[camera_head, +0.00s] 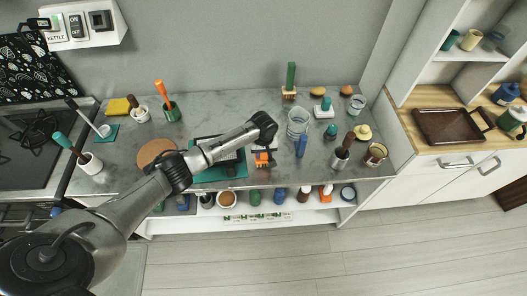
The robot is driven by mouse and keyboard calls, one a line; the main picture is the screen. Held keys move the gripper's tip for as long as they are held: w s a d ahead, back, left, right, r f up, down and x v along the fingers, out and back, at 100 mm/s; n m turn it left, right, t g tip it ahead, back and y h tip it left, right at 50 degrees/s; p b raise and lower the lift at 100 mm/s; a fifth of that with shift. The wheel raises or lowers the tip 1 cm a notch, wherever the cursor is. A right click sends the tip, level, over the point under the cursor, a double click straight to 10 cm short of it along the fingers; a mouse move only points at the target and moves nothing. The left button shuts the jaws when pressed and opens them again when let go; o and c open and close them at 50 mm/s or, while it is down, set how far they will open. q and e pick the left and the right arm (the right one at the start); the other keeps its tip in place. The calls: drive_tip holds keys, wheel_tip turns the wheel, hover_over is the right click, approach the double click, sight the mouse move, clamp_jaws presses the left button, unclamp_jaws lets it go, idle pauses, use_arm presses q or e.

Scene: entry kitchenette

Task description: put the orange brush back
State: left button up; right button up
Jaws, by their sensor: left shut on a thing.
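My left arm reaches in from the lower left over the counter. Its gripper (262,153) points down, shut on a small orange thing (263,158), which I take to be the orange brush. The gripper partly hides it, and I cannot tell whether it touches the counter. It is just right of the dark rack on a teal mat (232,171). Another orange handle (160,92) stands in a green cup (172,112) at the back left. A green-handled brush (290,80) stands upright at the back. My right gripper is not in view.
A clear glass (298,121) and a blue upright item (301,147) stand close right of the gripper. A cup with a brown-handled tool (341,158) and a tin (375,154) are farther right. Several jars line the shelf below. The back middle of the counter (230,108) is clear.

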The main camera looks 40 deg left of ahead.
use_arm(q)
drive_tip(key=shift+f, duration=0.15)
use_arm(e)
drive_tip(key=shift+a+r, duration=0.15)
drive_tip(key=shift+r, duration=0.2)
use_arm(q)
drive_tip(key=shift+f, duration=0.3)
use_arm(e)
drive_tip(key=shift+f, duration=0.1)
use_arm(q)
drive_tip(key=o, duration=1)
drive_tip(key=shift+c, duration=0.2)
